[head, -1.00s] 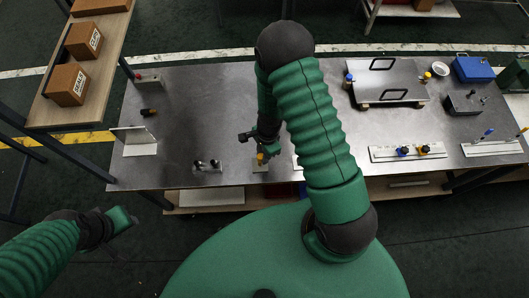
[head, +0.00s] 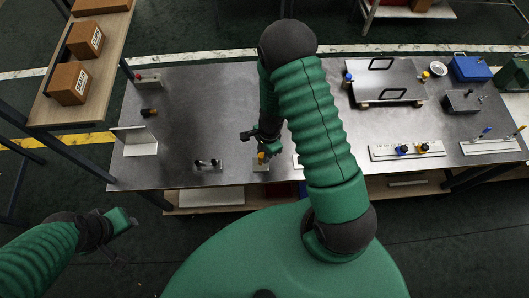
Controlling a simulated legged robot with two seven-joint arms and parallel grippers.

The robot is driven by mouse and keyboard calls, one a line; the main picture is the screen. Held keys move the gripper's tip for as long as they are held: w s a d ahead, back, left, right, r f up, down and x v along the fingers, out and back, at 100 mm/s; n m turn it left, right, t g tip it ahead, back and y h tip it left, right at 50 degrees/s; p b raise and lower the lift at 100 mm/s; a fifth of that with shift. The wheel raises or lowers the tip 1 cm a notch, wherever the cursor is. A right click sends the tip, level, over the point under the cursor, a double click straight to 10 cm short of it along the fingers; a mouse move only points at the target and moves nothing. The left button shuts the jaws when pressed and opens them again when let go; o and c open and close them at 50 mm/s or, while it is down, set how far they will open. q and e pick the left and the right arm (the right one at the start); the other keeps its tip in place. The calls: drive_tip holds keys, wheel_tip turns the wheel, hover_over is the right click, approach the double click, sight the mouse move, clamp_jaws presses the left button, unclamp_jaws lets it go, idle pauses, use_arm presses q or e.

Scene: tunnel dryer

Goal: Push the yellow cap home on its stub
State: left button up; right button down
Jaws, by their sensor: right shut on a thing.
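The yellow cap (head: 261,157) shows small and partly covered just under my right gripper (head: 263,152), near the front edge of the table. My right gripper is shut on the cap. The cap is over a small pale plate (head: 260,166). The stub is hidden, and I cannot tell how far down on it the cap sits. My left gripper (head: 128,223) is away from the table at the lower left, holding nothing that I can see; its jaws are too small to read.
On the metal table (head: 205,115), a small fixture with dark knobs (head: 207,165) stands left of the cap. A white angled plate (head: 139,147) is further left. The table's middle left is mostly clear.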

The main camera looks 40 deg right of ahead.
drive_tip(key=shift+a, duration=0.15)
use_arm(q)
drive_tip(key=shift+d, duration=0.2)
use_arm(e)
drive_tip(key=shift+d, duration=0.3)
drive_tip(key=shift+a, duration=0.75)
use_arm(q)
drive_tip(key=shift+a+r, duration=0.1)
drive_tip(key=shift+a, duration=0.2)
drive_tip(key=shift+d, duration=0.15)
use_arm(e)
drive_tip(key=shift+d+f, duration=0.15)
drive_tip(key=shift+d, duration=0.05)
use_arm(q)
drive_tip(key=shift+f+b, duration=0.5)
drive_tip(key=shift+f, duration=0.1)
use_arm(e)
drive_tip(key=shift+a+f, duration=0.1)
drive_tip(key=shift+f, duration=0.5)
use_arm(q)
drive_tip(key=shift+r, duration=0.1)
use_arm(e)
drive_tip(key=shift+r, duration=0.1)
use_arm(q)
drive_tip(key=shift+r+p, duration=0.35)
drive_tip(key=shift+p, duration=0.15)
use_arm(e)
drive_tip(key=shift+r, duration=0.4)
